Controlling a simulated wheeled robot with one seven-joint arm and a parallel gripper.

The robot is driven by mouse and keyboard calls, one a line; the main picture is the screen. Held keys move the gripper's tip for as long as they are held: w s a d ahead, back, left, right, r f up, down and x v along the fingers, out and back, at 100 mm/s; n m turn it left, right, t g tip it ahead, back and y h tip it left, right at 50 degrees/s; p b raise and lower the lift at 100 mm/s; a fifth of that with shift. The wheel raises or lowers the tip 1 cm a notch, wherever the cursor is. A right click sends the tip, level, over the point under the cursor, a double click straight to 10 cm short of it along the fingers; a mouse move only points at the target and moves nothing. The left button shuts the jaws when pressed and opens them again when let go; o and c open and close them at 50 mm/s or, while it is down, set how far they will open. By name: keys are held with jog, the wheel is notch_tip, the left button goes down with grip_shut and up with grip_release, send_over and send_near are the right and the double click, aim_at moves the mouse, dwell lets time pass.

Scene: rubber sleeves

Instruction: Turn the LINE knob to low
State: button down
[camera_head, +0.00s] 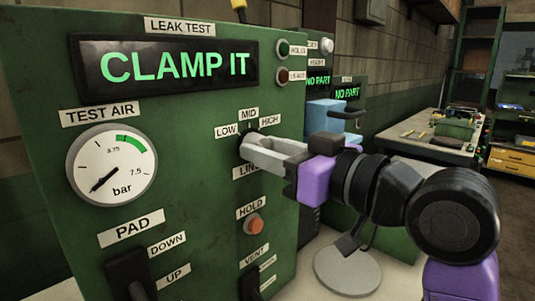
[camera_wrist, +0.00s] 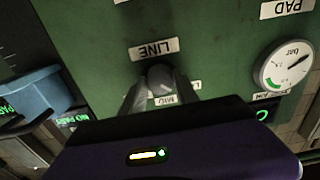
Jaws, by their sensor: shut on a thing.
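The LINE knob (camera_head: 247,132) is a small dark round knob on the green panel (camera_head: 200,215), below the LOW, MID and HIGH labels. In the head view most of it is hidden behind the fingers. In the wrist view the LINE knob (camera_wrist: 160,78) shows upside down as a grey knob between my two fingers. My gripper (camera_head: 246,150) is shut on it, with the grey fingers on either side, and it also shows in the wrist view (camera_wrist: 160,90). I cannot tell which label the knob points to.
A round gauge (camera_head: 112,165) reads near zero under a display saying CLAMP IT (camera_head: 168,65). The orange HOLD button (camera_head: 253,226) and a VENT lever (camera_head: 249,284) sit below the knob. A PAD lever (camera_head: 131,275) is at lower left. A blue block (camera_head: 325,116) stands behind my gripper.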

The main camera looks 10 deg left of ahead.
dwell(0.4)
jog(key=c, duration=0.9)
grip_release()
jog(key=b+v, duration=0.1)
jog(key=v, duration=0.6)
jog(key=shift+s+d, duration=0.25)
jog(key=shift+d, duration=0.1)
